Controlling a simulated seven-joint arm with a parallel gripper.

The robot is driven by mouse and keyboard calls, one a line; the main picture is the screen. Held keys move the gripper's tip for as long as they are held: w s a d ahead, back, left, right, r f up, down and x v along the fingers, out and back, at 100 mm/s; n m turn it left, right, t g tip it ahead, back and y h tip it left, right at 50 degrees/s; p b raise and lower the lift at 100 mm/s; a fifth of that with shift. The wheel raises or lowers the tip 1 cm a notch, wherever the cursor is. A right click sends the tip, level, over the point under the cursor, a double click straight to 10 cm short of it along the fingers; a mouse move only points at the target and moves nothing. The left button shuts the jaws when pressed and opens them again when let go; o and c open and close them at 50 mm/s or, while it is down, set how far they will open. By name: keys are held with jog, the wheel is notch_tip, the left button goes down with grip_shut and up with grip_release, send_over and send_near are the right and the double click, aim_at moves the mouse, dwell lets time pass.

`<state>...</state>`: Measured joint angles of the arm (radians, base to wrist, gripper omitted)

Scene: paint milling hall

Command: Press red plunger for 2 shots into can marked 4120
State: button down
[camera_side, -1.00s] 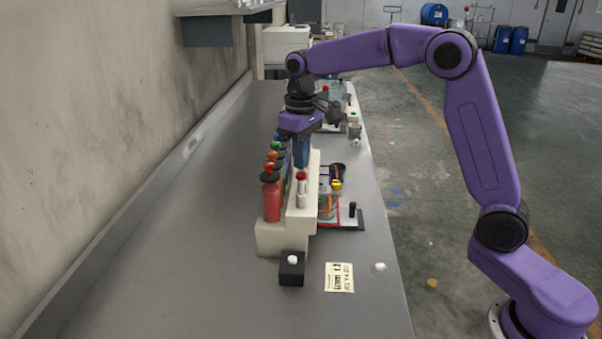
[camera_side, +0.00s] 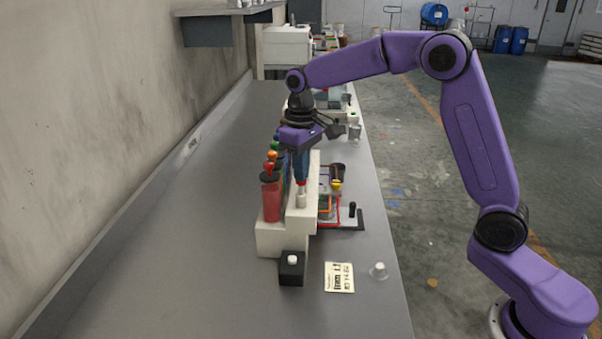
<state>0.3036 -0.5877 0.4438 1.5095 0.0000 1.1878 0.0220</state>
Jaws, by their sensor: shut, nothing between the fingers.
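The dispenser (camera_side: 267,239) is a cream block on the bench. A row of bottles with coloured knobs, the nearest a red bottle (camera_side: 271,200), stands along its left. On its near right end is a white pump (camera_side: 301,200) with a red plunger (camera_side: 301,183). My gripper (camera_side: 302,179) is shut and empty, pointing down right over this plunger. Its fingertips hide the plunger's top, so I cannot tell whether they touch or press it. An open can (camera_side: 325,207) stands right of the dispenser, partly hidden. No 4120 mark is legible.
A black block with a white button (camera_side: 291,261) sits in front of the dispenser. A printed card (camera_side: 339,277) and a small clear cup (camera_side: 379,271) lie to its right. The left bench is clear.

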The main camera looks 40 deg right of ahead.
jog(key=shift+f, duration=0.35)
jog(key=shift+r, duration=1.85)
jog(key=shift+f, duration=0.1)
jog(key=shift+f, duration=1.7)
jog(key=shift+r, duration=1.8)
